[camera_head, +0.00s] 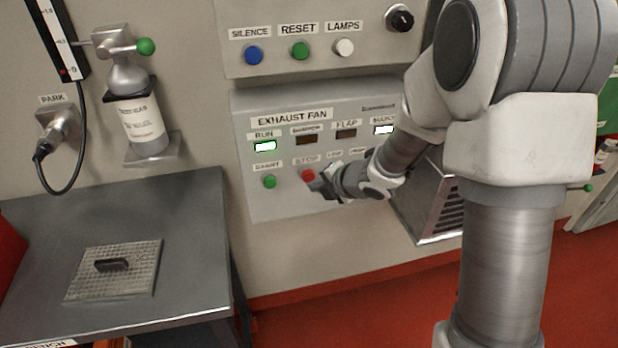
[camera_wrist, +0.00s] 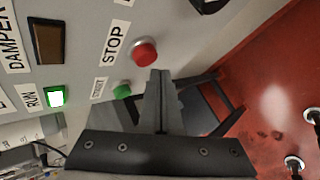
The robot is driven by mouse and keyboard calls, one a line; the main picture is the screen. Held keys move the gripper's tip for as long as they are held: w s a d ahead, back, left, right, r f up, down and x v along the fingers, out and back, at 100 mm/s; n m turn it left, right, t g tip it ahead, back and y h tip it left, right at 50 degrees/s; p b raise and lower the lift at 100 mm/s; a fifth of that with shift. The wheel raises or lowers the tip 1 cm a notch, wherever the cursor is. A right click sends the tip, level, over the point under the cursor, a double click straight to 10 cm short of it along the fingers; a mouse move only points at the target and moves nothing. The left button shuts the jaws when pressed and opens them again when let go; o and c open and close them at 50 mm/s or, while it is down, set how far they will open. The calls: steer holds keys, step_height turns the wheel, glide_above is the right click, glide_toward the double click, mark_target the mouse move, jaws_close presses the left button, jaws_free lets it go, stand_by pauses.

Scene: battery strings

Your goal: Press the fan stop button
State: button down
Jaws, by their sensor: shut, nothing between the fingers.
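The red stop button (camera_head: 307,175) sits on the exhaust fan panel (camera_head: 290,206), under a STOP label. In the wrist view the red button (camera_wrist: 145,52) shows just beyond my fingertips, below and right of its STOP label. The green start button (camera_head: 269,181) is left of it; it also shows in the wrist view (camera_wrist: 122,91). My gripper (camera_head: 318,187) is shut and empty, close in front of the panel, just below and right of the stop button. In the wrist view its closed fingertips (camera_wrist: 158,74) point at the button's lower edge; whether they touch it I cannot tell.
The green RUN lamp (camera_head: 265,146) is lit; the DAMPER lamp (camera_head: 306,138) is dark. Above are the SILENCE (camera_head: 253,54), RESET (camera_head: 300,50) and LAMPS (camera_head: 344,47) buttons. A grey table (camera_head: 190,270) stands at the left, and a vented metal box (camera_head: 436,200) is behind my arm.

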steer(key=shift+w, duration=0.1)
stand_by(0.5)
steer(key=shift+w+a, duration=0.1)
steer(key=shift+w, duration=0.2)
steer(key=shift+w+a, duration=0.2)
steer(key=shift+w, duration=0.5)
stand_by(0.7)
stand_by(0.4)
steer(key=shift+s+d, duration=0.15)
steer(key=shift+s, duration=0.4)
steer(key=shift+s+d, duration=0.15)
steer(key=shift+s, duration=0.35)
steer(key=s+b, duration=0.1)
steer(key=s, duration=0.1)
steer(key=s+d+b, duration=0.1)
steer(key=s, duration=0.2)
steer(key=shift+d, duration=0.2)
